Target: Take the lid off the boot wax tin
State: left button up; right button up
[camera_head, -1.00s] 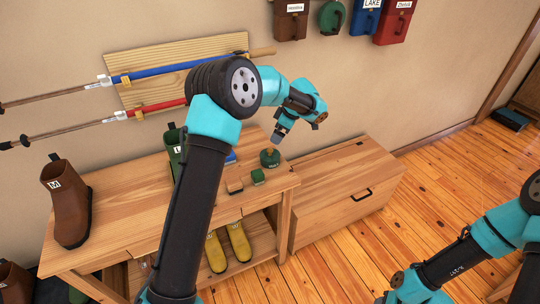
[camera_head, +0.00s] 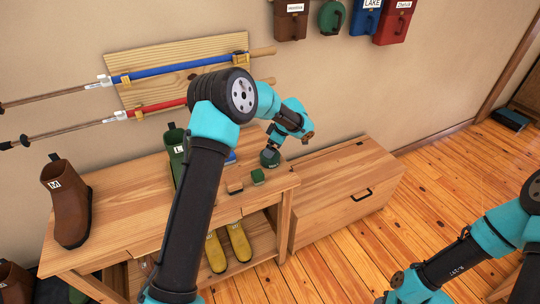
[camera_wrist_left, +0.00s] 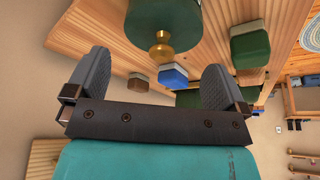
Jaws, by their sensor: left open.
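The boot wax tin (camera_head: 270,158) is dark green and stands at the right end of the wooden bench top. Its lid (camera_wrist_left: 165,15) fills the top middle of the left wrist view, with a brass knob (camera_wrist_left: 161,50) on it. My left gripper (camera_head: 275,141) is just over the tin and hides the knob in the head view. In the left wrist view my left gripper (camera_wrist_left: 157,66) is open, one finger on each side of the knob and apart from it. The right arm shows at lower right in the head view, but its gripper does not.
A green block (camera_head: 257,176), a brown block (camera_head: 235,187) and a blue block (camera_head: 230,157) sit left of the tin. A green boot (camera_head: 175,150) and a brown boot (camera_head: 68,205) stand on the bench (camera_head: 120,215). A wooden chest (camera_head: 335,180) is at right.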

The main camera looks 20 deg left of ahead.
aim_at(275, 159)
pick_arm(q)
jog(key=x, duration=0.4)
jog(key=shift+d+f, duration=0.1)
jog(key=shift+d, duration=0.05)
jog(key=shift+c, duration=0.2)
jog(key=c, duration=0.6)
